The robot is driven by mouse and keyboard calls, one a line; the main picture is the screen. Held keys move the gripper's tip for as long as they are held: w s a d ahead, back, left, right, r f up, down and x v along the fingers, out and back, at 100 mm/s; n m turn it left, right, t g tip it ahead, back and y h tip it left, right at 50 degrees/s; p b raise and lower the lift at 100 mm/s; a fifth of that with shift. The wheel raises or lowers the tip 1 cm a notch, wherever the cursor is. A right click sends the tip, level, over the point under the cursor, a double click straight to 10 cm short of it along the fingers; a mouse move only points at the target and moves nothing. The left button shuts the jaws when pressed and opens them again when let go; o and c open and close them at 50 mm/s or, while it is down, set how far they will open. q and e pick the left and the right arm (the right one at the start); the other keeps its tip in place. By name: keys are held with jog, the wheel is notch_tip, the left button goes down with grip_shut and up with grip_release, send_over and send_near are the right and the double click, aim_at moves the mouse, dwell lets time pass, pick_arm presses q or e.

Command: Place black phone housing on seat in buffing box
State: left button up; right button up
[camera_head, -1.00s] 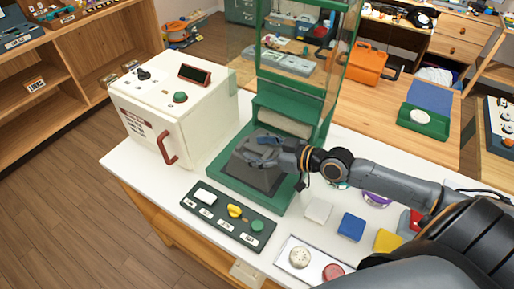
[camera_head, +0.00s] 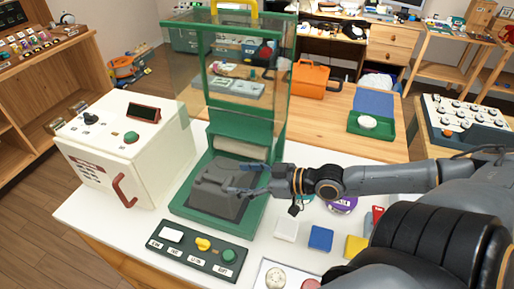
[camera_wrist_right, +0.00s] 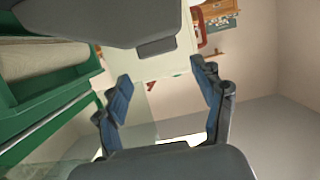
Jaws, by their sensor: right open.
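The black phone housing (camera_head: 216,190) sits on the base inside the green buffing box (camera_head: 181,207), below its raised clear guard. The seat beneath it is hidden. My right gripper (camera_head: 243,179) is at the right side of the housing, with its fingers apart. In the right wrist view the two fingers (camera_wrist_right: 164,95) are spread with nothing between them. A dark grey body, which looks like the housing (camera_wrist_right: 90,22), lies beyond them at the top. My left gripper is not in view.
A white cabinet with a red handle (camera_head: 124,190) stands left of the box. A button panel (camera_head: 198,252) lies in front. White (camera_head: 286,229), blue (camera_head: 320,238) and yellow (camera_head: 355,247) blocks lie under and beside my right arm.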

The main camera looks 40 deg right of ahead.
jog(key=shift+p+v, duration=1.45)
jog(key=shift+v, duration=0.6)
jog(key=shift+a, duration=0.1)
